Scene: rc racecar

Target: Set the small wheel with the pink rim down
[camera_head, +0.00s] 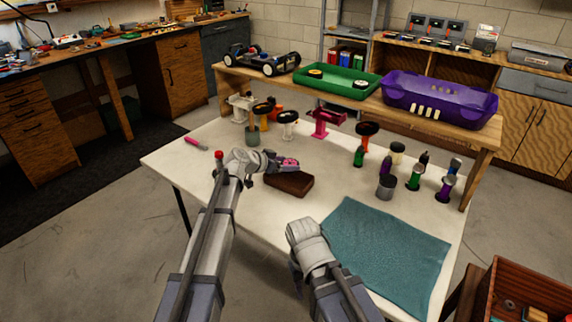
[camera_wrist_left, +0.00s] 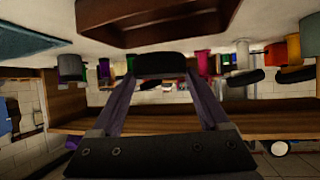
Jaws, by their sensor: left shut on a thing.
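My left gripper (camera_head: 278,163) is shut on the small wheel with the pink rim (camera_head: 289,162) above the worktable. In the left wrist view, which is upside down, the wheel's black tyre (camera_wrist_left: 162,65) sits between the two fingertips; its rim cannot be seen there. A brown open tray (camera_head: 298,187) lies on the table just in front of and below the wheel; it also shows in the left wrist view (camera_wrist_left: 150,33). The wheel appears apart from the tray. My right arm reaches over the table's front edge, but its fingers are not visible.
A teal mat (camera_head: 385,250) covers the right front of the table. Several bottles and wheel stands crowd the back and right, including a pink stand (camera_head: 322,122). A shelf behind holds a green tray (camera_head: 337,82), a purple car body (camera_head: 438,97) and a car chassis (camera_head: 262,60).

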